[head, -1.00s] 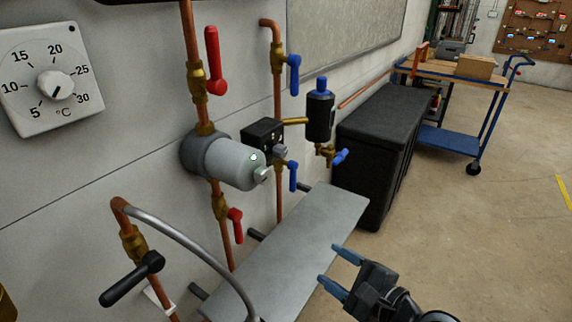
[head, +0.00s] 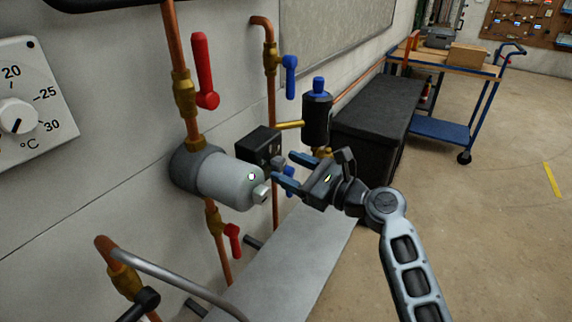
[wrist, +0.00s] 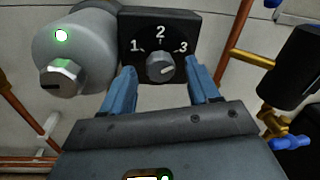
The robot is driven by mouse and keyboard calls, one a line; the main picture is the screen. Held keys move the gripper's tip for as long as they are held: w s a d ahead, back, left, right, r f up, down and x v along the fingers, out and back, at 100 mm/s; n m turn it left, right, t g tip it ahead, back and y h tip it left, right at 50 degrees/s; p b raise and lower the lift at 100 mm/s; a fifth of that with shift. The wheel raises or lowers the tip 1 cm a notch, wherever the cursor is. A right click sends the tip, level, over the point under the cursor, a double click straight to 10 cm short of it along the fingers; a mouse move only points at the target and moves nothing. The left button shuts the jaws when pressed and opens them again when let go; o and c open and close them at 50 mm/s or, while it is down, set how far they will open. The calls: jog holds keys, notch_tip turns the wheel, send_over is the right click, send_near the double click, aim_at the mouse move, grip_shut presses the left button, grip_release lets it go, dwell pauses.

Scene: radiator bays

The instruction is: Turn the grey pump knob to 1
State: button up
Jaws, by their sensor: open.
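The pump is a light grey cylinder (head: 228,182) on the wall pipe, also in the wrist view (wrist: 75,50). Beside it is a black box (head: 258,146) whose face (wrist: 190,27) carries the numbers 1, 2 and 3. The small grey knob (wrist: 158,68) sits in the middle of that face; its white mark points right, toward 3. My gripper (head: 289,172) is open in front of the box. In the wrist view its blue fingers (wrist: 161,80) stand either side of the knob, apart from it.
A red-handled valve (head: 203,75) and blue-handled valve (head: 290,78) are above. A black cylinder with blue cap (head: 317,115) hangs to the right. A grey shelf (head: 285,265) lies below, with a black chest (head: 378,115) behind. Floor at right is open.

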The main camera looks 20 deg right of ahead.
jog(key=shift+w+a, duration=0.35)
jog(key=shift+w, duration=0.3)
jog(key=shift+c, duration=0.3)
jog(key=c, duration=1)
jog(key=shift+o, duration=0.2)
